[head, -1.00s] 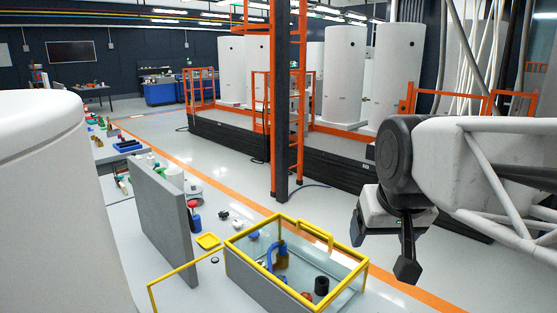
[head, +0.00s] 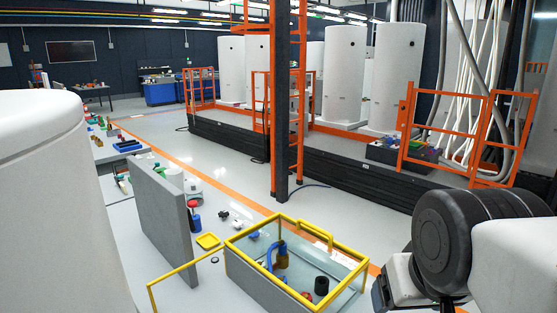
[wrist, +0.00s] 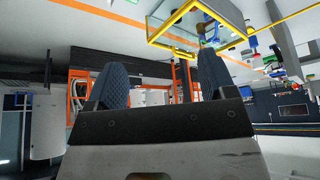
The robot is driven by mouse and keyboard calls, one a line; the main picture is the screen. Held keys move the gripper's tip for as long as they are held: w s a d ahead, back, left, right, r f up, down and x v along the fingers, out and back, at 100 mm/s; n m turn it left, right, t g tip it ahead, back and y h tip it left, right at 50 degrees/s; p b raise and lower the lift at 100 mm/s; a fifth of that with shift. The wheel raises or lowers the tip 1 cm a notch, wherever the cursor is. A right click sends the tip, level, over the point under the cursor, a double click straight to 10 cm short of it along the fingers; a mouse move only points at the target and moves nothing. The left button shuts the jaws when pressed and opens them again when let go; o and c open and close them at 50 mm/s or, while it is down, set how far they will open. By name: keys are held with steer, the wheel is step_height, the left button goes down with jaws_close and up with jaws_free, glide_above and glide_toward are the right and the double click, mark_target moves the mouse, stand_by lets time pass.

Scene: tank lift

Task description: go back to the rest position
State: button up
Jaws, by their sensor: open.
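My gripper (wrist: 158,85) shows in the wrist view with its two dark ribbed fingers wide apart and nothing between them. In the head view my arm's dark joint and white links fill the lower right corner, and the fingers are out of the picture there. The glass tank (head: 298,262) with a yellow rim stands on the grey floor at the lower middle, left of my arm. It holds a blue and brown piece (head: 279,257), a black cylinder (head: 321,285) and a small red piece (head: 307,297). The tank also shows near the top of the wrist view (wrist: 207,20).
A grey upright panel (head: 161,218) stands left of the tank. A large white cylinder (head: 50,200) fills the left edge. An orange and black post (head: 283,100) rises behind the tank. Orange railings (head: 445,130) stand at the right. Clear floor (head: 350,225) lies between tank and platform.

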step_height(320, 180, down, 8)
steer(key=w+g, duration=0.1)
steer(key=g, duration=0.1)
steer(key=shift+d+f+g, duration=0.15)
steer(key=shift+d+g, duration=0.05)
steer(key=shift+g, duration=0.2)
